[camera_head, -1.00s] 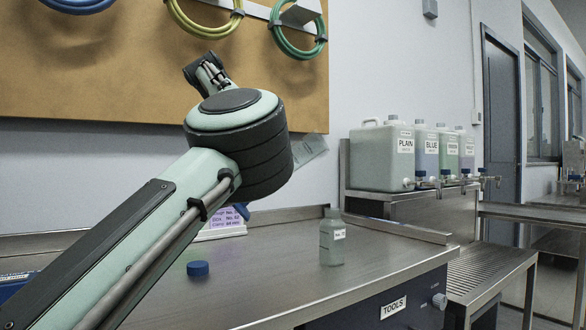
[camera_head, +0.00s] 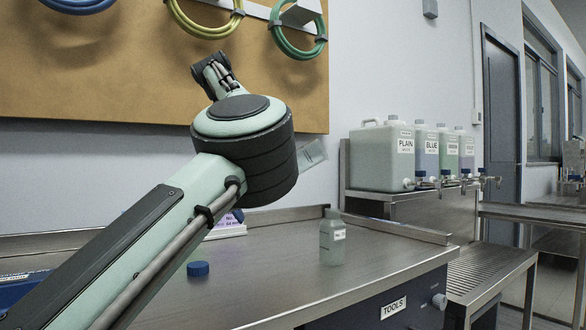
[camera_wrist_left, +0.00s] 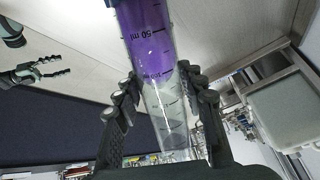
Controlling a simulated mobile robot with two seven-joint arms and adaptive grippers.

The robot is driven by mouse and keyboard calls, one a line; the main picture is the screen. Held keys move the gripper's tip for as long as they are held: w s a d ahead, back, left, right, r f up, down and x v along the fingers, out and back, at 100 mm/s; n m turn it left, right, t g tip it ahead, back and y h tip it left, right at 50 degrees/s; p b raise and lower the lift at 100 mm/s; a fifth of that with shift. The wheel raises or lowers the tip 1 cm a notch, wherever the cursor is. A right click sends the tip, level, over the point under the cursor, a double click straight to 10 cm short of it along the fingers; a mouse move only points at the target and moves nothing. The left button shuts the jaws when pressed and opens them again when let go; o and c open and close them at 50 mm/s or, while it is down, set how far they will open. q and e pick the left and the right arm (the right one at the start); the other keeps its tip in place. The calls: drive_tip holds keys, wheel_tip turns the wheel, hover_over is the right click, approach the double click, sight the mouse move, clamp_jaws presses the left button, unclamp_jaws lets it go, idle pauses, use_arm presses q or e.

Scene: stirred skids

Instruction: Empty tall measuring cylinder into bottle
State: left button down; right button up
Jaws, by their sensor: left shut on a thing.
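The clear measuring cylinder (camera_head: 312,154) shows in part beyond my left arm in the head view, tilted and above the table. In the left wrist view the cylinder (camera_wrist_left: 150,50) has purple liquid and black graduation marks. My left gripper (camera_wrist_left: 160,85) is shut on it, with fingers on both sides; the arm hides this gripper in the head view. The small labelled bottle (camera_head: 332,242) stands upright on the table, below and right of the cylinder and apart from it. A blue cap (camera_head: 198,268) lies on the table to its left. My right gripper (camera_wrist_left: 48,70) looks open and empty in the left wrist view.
Large containers, such as the PLAIN one (camera_head: 382,160), stand on a raised shelf at the right. A purple-and-white labelled item (camera_head: 228,226) is partly hidden behind my arm. The steel table (camera_head: 280,285) is clear around the bottle.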

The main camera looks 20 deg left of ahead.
use_arm(q)
drive_tip(key=shift+f, duration=0.1)
drive_tip(key=shift+f+g+y, duration=0.3)
drive_tip(key=shift+f+y, duration=0.05)
drive_tip(key=shift+y, duration=0.15)
drive_tip(key=shift+y+p, duration=0.3)
drive_tip(key=shift+p, duration=0.1)
drive_tip(key=shift+a+f, duration=0.1)
drive_tip(key=shift+f, duration=0.1)
drive_tip(key=shift+r, duration=0.1)
drive_tip(key=shift+r+g+y+p, duration=0.15)
drive_tip(key=shift+g+y+p, duration=0.15)
drive_tip(key=shift+p, duration=0.25)
drive_tip(key=shift+y, duration=0.3)
